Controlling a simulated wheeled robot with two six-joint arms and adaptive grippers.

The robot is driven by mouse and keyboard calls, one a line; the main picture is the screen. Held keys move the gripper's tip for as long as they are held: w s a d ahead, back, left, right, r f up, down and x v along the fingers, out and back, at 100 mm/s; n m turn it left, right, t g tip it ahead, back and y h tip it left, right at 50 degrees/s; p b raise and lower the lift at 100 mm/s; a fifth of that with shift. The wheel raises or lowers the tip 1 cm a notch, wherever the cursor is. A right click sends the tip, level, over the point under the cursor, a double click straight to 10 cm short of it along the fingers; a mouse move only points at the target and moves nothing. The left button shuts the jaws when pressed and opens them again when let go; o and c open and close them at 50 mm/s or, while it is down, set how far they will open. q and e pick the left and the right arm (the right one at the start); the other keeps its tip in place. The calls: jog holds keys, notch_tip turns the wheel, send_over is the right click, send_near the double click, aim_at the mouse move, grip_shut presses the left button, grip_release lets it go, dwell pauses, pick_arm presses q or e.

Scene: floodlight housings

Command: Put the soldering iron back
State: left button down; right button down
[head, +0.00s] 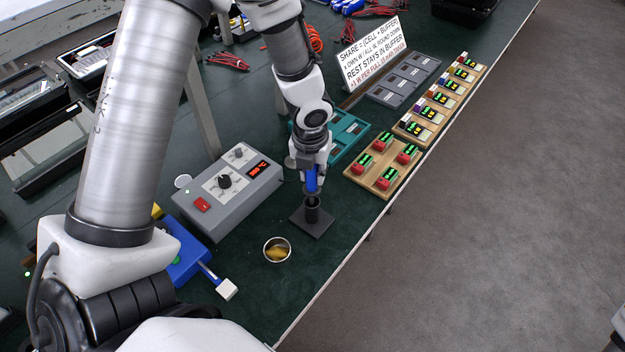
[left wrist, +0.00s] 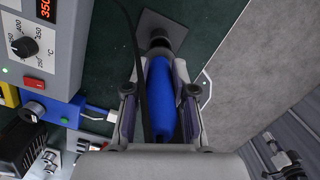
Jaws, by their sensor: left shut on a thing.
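My left gripper (head: 312,178) is shut on the blue handle of the soldering iron (head: 311,182), which points down over its stand. The stand is a dark square base (head: 319,224) with a short black upright holder. The lower end of the iron is at the holder's mouth; I cannot tell how deep it sits. In the left wrist view the blue handle (left wrist: 162,95) lies between the fingers, with the stand's base (left wrist: 174,30) beyond it. The iron's tip is hidden.
The grey soldering station (head: 232,190) with red display stands left of the stand. A small tin (head: 277,249) with yellowish filling is in front. A wooden board (head: 374,174) with red-and-green parts and a teal tray (head: 348,133) lie behind. The table's front edge is close on the right.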

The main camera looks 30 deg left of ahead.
aim_at(312, 186)
pick_arm(q)
notch_tip(312, 186, down, 4)
jog(key=shift+f+b, duration=0.25)
jog(key=shift+b, duration=0.9)
jog(key=shift+a+r, duration=0.1)
jog(key=shift+f, duration=0.25)
jog(key=c, duration=1)
grip_release()
jog(key=shift+o, duration=0.2)
